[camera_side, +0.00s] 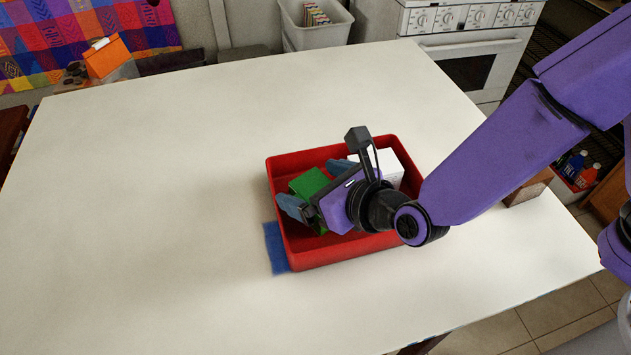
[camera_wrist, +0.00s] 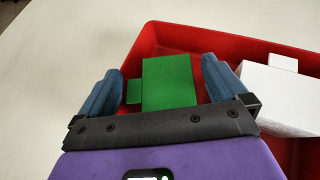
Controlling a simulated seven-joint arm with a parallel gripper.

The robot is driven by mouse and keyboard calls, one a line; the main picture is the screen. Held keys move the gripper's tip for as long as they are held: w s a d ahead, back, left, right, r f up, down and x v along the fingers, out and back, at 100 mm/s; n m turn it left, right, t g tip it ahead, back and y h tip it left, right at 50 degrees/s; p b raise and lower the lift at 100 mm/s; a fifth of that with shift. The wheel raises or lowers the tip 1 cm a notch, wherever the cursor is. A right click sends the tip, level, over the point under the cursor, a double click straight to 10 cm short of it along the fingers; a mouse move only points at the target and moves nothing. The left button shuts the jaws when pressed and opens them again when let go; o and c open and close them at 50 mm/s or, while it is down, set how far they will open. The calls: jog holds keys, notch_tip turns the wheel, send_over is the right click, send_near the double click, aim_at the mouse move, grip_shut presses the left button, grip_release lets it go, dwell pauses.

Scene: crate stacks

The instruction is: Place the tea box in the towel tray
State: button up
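The red tray (camera_side: 330,258) stands on the table, partly over a blue cloth-like patch (camera_side: 276,247) at its left. A green box (camera_side: 309,184) with a small tab is inside the tray; it also shows in the wrist view (camera_wrist: 168,82). A white box (camera_side: 398,168) is in the tray's right part and shows in the wrist view (camera_wrist: 280,97). No label tells which is the tea box. My gripper (camera_wrist: 163,82) is over the tray, its blue fingers open on either side of the green box, with a visible gap at the right finger. My wrist hides part of the tray.
The white tabletop (camera_side: 170,190) is clear to the left and front. A brown box (camera_side: 528,188) stands at the table's right edge, behind my arm. A bin (camera_side: 318,38) and a stove (camera_side: 470,45) stand beyond the far edge. Bottles (camera_side: 577,167) stand in a red container at right.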

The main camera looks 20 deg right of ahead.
jog(key=shift+r, duration=0.1)
jog(key=shift+r, duration=0.3)
jog(key=v, duration=1.2)
jog(key=shift+r, duration=0.15)
jog(key=w+d+f+m+g+h, duration=0.1)
jog(key=d+m+g+h, duration=0.15)
jog(key=d+m, duration=0.7)
jog(key=w+d+m+g+h, duration=0.15)
jog(key=d+m+h, duration=0.35)
jog(key=d, duration=0.8)
jog(key=s+d+m+g+y, duration=0.2)
jog(key=s+d+m+g, duration=0.4)
jog(key=s+d+m, duration=0.4)
jog(key=s+m, duration=0.4)
jog(key=shift+d+f+g, duration=0.3)
jog(key=shift+f, duration=0.05)
